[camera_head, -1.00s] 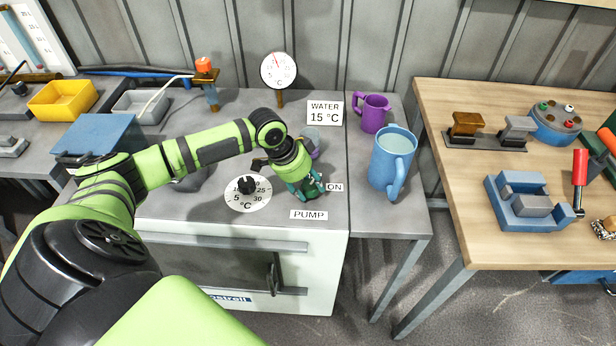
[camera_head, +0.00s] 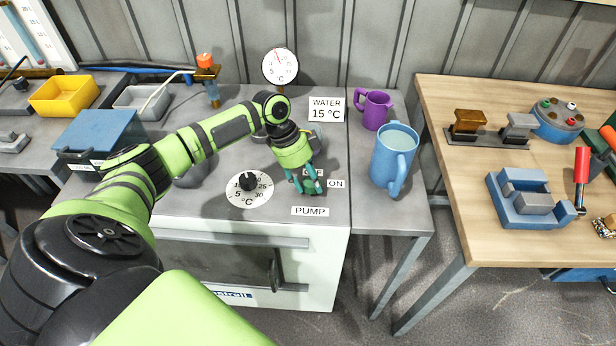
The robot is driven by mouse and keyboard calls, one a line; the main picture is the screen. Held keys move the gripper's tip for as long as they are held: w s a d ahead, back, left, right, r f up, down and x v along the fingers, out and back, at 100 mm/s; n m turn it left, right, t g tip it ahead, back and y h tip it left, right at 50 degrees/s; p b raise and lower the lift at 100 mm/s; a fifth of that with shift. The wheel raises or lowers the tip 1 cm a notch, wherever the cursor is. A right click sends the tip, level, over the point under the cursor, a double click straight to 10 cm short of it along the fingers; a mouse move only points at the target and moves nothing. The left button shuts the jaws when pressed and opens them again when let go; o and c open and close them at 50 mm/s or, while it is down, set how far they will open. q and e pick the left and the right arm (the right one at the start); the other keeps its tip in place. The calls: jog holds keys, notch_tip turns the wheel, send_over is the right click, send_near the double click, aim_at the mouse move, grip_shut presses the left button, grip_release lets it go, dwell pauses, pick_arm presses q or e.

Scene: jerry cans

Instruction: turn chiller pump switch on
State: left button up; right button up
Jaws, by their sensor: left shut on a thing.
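The chiller (camera_head: 328,265) is a white cabinet with a grey top. Its PUMP label (camera_head: 310,211) is near the front right of that top, with the ON label (camera_head: 337,183) to the right of my fingers. A second small label is partly covered behind the fingers. My left gripper (camera_head: 308,188) points down just above the PUMP label, its teal fingers shut on the pump switch. The fingers mostly hide the switch, so its position cannot be read. My right gripper is not in view.
The temperature dial (camera_head: 249,183) lies just left of the gripper. A WATER 15 °C sign (camera_head: 326,109) and a round gauge (camera_head: 281,67) stand behind. A blue mug (camera_head: 392,158) and a purple mug (camera_head: 374,109) stand to the right. The wooden bench (camera_head: 465,200) is farther right.

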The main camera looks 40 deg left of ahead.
pick_arm(q)
jog(key=shift+w+d+r, duration=0.1)
jog(key=shift+w+r, duration=0.2)
jog(key=shift+r, duration=0.05)
jog(key=o, duration=1.1)
jog(key=shift+c, duration=0.2)
jog(key=shift+d+f, duration=0.1)
jog(key=shift+f, duration=0.05)
jog(key=shift+s+a+r, duration=0.1)
jog(key=shift+a+r, duration=0.25)
jog(key=shift+r, duration=0.05)
jog(key=v, duration=1.1)
jog(key=shift+d, duration=0.1)
